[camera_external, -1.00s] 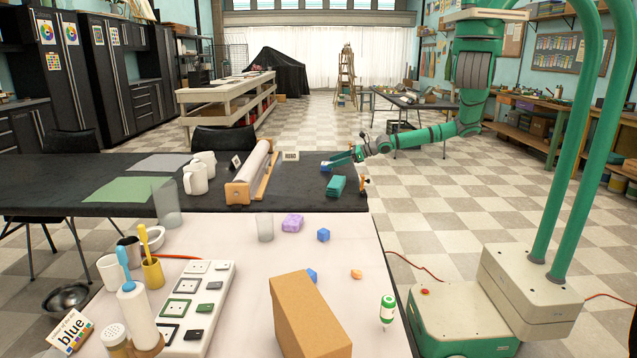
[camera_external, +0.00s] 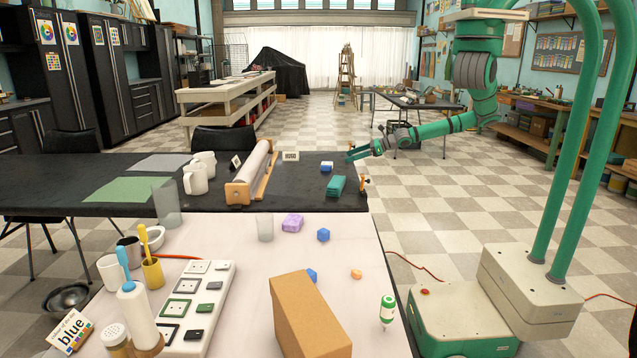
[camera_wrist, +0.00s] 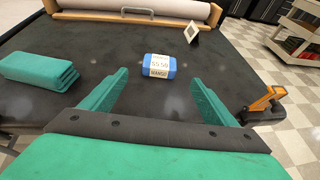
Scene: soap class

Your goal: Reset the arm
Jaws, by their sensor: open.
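A teal stack (camera_external: 336,186) lies near the blue block, and an orange clamp (camera_external: 364,183) grips the table edge. The pink table (camera_external: 245,290) holds a cardboard box (camera_external: 308,315).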

